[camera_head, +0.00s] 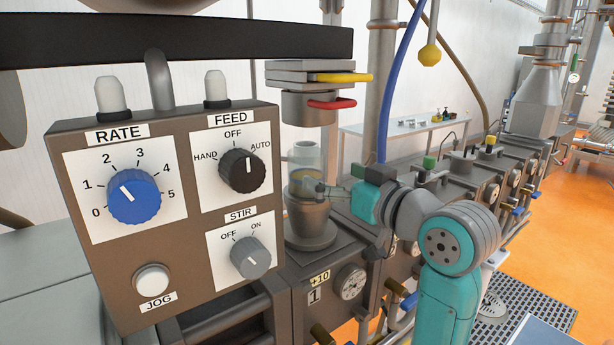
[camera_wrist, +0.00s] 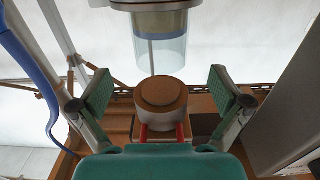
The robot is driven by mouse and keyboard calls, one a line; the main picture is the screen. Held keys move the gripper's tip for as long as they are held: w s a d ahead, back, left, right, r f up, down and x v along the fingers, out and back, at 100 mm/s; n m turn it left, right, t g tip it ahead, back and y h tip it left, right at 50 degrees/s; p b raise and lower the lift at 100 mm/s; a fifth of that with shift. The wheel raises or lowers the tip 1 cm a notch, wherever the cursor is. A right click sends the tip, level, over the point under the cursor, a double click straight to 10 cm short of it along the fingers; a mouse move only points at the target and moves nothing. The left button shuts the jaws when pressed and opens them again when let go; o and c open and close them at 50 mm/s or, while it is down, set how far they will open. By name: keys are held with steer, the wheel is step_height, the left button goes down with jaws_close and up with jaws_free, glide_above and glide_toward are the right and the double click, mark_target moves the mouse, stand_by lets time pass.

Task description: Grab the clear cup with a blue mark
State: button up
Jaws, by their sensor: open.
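A clear cylinder (camera_head: 304,158) stands above a grey metal hopper (camera_head: 307,215) on the first machine, in the middle of the head view. A clear cylinder also shows at the top of the wrist view (camera_wrist: 162,52), below a metal ring.
A control box (camera_head: 165,210) with knobs fills the left. A metal feeder outlet (camera_head: 308,106) with red and yellow handles hangs above the cylinder. A blue hose (camera_head: 396,85) runs down behind. A white table (camera_head: 395,128) with small items stands at the back. Orange floor is open at right.

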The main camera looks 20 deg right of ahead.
mark_target(306, 162)
steer(key=shift+x, duration=4.1)
steer(key=shift+r, duration=0.1)
steer(key=c, duration=1.5)
steer(key=shift+o, duration=0.2)
